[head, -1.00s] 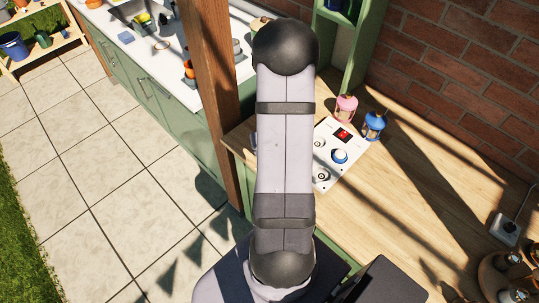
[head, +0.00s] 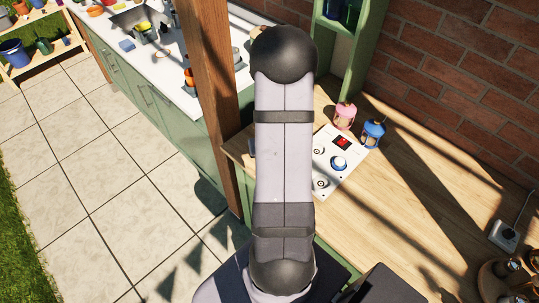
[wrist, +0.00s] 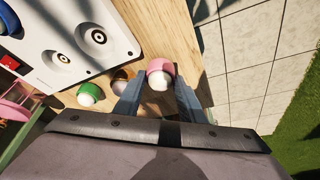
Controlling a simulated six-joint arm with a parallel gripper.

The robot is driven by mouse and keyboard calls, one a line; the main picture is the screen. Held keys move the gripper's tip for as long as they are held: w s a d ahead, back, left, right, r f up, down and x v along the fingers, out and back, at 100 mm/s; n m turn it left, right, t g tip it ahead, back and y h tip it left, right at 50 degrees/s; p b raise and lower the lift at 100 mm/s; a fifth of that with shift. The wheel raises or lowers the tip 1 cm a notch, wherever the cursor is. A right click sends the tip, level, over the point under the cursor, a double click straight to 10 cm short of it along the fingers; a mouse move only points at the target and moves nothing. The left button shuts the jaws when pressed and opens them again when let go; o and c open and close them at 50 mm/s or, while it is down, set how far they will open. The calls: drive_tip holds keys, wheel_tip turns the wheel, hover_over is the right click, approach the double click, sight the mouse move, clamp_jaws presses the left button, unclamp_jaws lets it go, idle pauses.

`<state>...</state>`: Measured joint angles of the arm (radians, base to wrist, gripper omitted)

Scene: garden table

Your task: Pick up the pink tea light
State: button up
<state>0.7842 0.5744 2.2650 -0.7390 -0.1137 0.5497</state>
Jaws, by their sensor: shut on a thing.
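The pink tea light (wrist: 160,68) has a pink cup and a white top. In the wrist view it sits between the two blue-grey fingers of my gripper (wrist: 160,82), which is shut on it. It shows near the edge of the wooden counter; I cannot tell whether it still touches the wood. In the head view my arm hides both the gripper and the pink tea light.
A green tea light (wrist: 90,93) and a brownish one (wrist: 122,76) are left of my gripper. The white board (head: 346,175) with ringed spots carries a blue tea light (head: 339,163). Pink (head: 344,116) and blue (head: 373,133) lanterns stand behind it. A wooden post (head: 212,90) rises left of my arm.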

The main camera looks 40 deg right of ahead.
wheel_tip(320, 180, up, 6)
drive_tip(key=p, duration=0.5)
drive_tip(key=a+b, duration=1.4)
drive_tip(key=a, duration=0.5)
drive_tip(key=shift+a, duration=0.3)
